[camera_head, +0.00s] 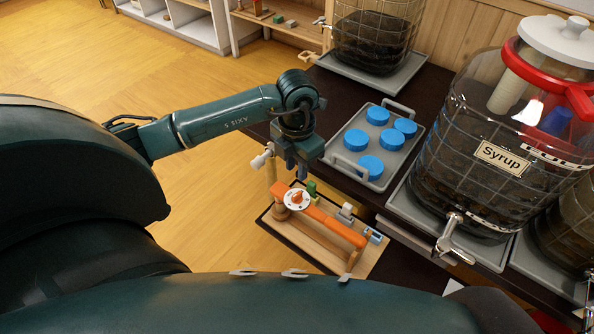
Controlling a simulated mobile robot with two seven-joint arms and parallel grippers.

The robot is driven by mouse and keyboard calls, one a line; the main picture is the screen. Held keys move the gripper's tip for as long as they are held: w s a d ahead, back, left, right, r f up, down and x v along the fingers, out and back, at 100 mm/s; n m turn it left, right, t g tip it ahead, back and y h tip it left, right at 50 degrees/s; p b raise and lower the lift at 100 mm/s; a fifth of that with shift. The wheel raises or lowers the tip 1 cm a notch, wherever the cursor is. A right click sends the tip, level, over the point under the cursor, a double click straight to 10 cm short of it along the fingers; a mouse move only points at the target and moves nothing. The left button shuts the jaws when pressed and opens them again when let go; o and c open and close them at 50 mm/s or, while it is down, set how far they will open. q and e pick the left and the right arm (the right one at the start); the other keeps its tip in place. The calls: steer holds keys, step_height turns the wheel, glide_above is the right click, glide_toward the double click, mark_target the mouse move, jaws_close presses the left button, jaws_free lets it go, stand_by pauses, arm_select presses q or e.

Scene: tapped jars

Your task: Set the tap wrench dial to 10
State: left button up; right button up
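The tap wrench (335,226) is orange and lies on a wooden board. Its round white dial (297,199) faces up near its left end, with small dark marks too small to read. My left gripper (297,170) points down just above and behind the dial, seen small and dark. It looks apart from the dial, though the gap is hard to judge. Nothing shows held in it, and I cannot tell how far its fingers are apart. My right gripper is not in view.
The board (318,254) also carries small blocks and pegs. A grey tray (352,172) with several blue lids stands behind it on the dark table. A large jar labelled Syrup (490,150), with a metal tap (452,240), stands at the right. Another jar (373,38) stands at the back.

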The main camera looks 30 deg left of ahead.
arm_select(q)
step_height(320, 180, down, 2)
steer(key=shift+f+b, duration=0.1)
steer(key=shift+b, duration=0.6)
step_height(320, 180, down, 2)
steer(key=shift+b, duration=0.7)
step_height(320, 180, down, 2)
steer(key=shift+b, duration=0.75)
steer(key=shift+f+b, duration=0.75)
steer(key=shift+f, duration=0.3)
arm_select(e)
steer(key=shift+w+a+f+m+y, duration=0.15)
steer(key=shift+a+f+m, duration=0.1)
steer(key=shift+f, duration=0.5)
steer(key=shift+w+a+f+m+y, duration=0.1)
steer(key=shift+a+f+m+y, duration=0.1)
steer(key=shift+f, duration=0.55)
arm_select(q)
steer(key=shift+f, duration=0.25)
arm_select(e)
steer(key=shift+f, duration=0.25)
arm_select(q)
steer(key=shift+c, duration=0.4)
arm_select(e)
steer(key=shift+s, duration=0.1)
